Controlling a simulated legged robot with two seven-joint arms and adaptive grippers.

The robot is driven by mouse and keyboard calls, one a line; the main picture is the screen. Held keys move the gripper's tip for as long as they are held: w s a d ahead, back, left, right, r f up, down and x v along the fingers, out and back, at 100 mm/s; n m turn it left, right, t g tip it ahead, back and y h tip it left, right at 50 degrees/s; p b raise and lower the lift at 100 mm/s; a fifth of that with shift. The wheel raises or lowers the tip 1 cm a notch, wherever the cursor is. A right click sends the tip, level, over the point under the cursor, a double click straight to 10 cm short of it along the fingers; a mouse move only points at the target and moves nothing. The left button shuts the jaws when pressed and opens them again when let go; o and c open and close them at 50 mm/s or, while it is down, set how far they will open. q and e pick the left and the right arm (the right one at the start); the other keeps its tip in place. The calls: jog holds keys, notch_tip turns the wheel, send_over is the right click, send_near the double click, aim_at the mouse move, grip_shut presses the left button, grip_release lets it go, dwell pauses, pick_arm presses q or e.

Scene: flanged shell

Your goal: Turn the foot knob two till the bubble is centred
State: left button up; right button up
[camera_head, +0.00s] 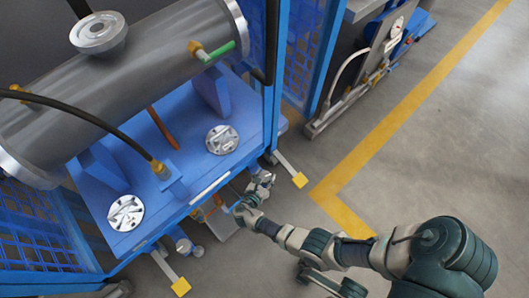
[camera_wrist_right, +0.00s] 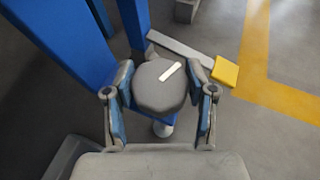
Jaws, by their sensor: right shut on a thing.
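A grey round foot knob with a white line on its top (camera_wrist_right: 158,95) sits between the two fingers of my right gripper (camera_wrist_right: 160,78) in the right wrist view. The fingers are shut on its sides. The white line slants up to the right. In the head view my right gripper (camera_head: 258,188) is at the right front corner of the blue base (camera_head: 180,160), and it hides most of that knob. Another foot knob (camera_head: 184,246) stands free at the left front corner. A pale bar (camera_head: 210,187) lies along the base's front edge; I cannot make out a bubble. My left gripper is not in view.
A large grey flanged cylinder (camera_head: 120,75) rests on the blue base, with two silver discs (camera_head: 222,139) (camera_head: 126,212) in front. Yellow-tipped levers (camera_head: 300,180) (camera_head: 181,287) stick out near the floor. Open floor with a yellow line (camera_head: 375,140) lies to the right.

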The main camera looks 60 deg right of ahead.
jog(key=shift+w+a+m+g, duration=0.1)
jog(key=shift+m+g, duration=0.4)
jog(key=shift+g, duration=0.1)
jog(key=o, duration=1.2)
jog(key=shift+f, duration=0.1)
jog(key=shift+c, duration=0.2)
jog(key=w+v, duration=0.1)
jog(key=v, duration=1.1)
jog(key=shift+s, duration=0.4)
